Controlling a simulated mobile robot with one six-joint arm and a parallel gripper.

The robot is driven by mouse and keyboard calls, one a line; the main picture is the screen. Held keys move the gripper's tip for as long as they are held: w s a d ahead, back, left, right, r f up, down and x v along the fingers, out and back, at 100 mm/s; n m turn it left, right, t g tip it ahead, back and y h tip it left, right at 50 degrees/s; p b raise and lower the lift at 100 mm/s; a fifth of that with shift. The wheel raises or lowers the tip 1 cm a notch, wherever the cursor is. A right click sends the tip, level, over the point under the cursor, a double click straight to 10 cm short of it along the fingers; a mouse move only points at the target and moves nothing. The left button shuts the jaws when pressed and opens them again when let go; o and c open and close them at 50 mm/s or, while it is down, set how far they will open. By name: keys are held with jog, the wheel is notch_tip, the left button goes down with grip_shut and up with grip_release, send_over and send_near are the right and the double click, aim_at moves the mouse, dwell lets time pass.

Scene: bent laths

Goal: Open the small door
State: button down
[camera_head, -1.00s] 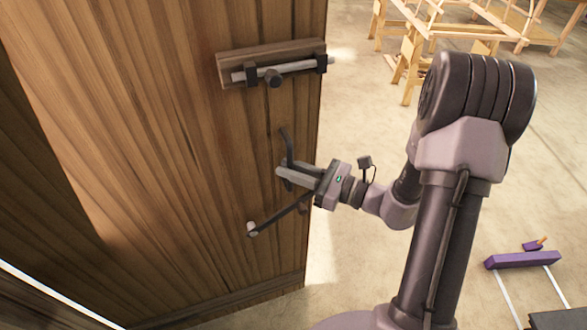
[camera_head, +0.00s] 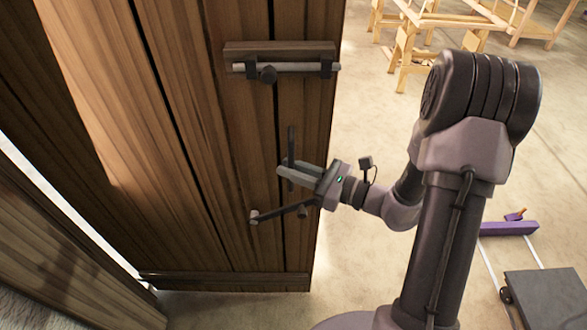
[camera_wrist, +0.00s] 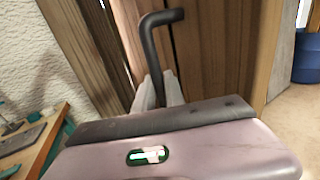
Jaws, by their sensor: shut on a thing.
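The wooden plank door (camera_head: 215,200) fills the left middle of the head view and stands at an angle, with a bright gap along its lower left. A dark upright pull handle (camera_head: 291,140) is on it near the right edge. My gripper (camera_head: 287,172) is shut on this handle; the fingers hide part of it. The handle's bent top (camera_wrist: 158,22) shows above the fingers (camera_wrist: 160,92) in the wrist view. A grey sliding bolt (camera_head: 300,67) on a wooden block sits higher up. A dark bar with a pale end (camera_head: 254,217) is below the handle.
Another plank panel (camera_head: 60,240) stands at lower left. Wooden trestles (camera_head: 425,40) stand at the back right. A purple bar with pale rails (camera_head: 508,228) lies at right. The wrist view shows a bench (camera_wrist: 38,145) at left and a blue barrel (camera_wrist: 308,50) at right.

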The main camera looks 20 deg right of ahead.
jog(key=c, duration=1.4)
grip_release()
jog(key=shift+a, duration=0.1)
jog(key=p+v, duration=0.3)
jog(key=v, duration=1.4)
jog(key=shift+s, duration=0.2)
